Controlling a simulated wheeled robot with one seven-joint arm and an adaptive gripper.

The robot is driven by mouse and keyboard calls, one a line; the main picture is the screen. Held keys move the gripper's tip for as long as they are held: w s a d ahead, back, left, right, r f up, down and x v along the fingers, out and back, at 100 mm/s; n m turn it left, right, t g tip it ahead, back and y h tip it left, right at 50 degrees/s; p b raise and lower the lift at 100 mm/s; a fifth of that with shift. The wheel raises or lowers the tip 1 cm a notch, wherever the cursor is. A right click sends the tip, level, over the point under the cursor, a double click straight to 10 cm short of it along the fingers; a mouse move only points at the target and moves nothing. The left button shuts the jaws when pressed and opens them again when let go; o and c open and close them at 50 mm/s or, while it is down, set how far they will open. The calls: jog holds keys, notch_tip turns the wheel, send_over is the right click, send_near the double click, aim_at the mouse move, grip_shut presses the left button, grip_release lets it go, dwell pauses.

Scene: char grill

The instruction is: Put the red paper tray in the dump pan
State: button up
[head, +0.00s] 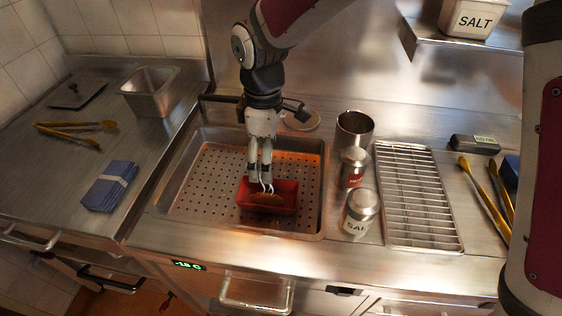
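The red paper tray (287,205) is a small open box with a brown item (267,199) inside it. It sits on or just above the perforated floor of the steel dump pan (192,190), right of the pan's middle and towards the front. My gripper (261,184) points down at the tray's back left part, with its fingertips at or just inside the tray. The fingers look close together. Whether they pinch a tray wall or only stand beside it cannot be told from this view. The fingers hide part of the tray's back edge.
Right of the pan stand a steel cup (354,128), a red-labelled shaker (353,168) and a salt shaker (360,213), then a wire rack (408,195). At left are a steel container (150,90), yellow-handled tongs (75,129) and blue folded cloths (110,187).

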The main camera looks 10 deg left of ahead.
jog(key=shift+r, duration=0.1)
jog(key=s+d+r+m+t, duration=0.1)
jog(key=s+d+r+m, duration=0.1)
jog(key=d+r+m, duration=0.5)
jog(key=s+d+r+m+t, duration=0.1)
jog(key=d+r, duration=0.5)
jog(key=d, duration=0.6)
jog(key=s+d+r+m+t, duration=0.2)
jog(key=s+d+m, duration=0.8)
jog(key=s+d, duration=0.2)
jog(key=shift+s+d+m, duration=0.3)
jog(key=shift+s+d, duration=0.05)
jog(key=shift+s, duration=0.8)
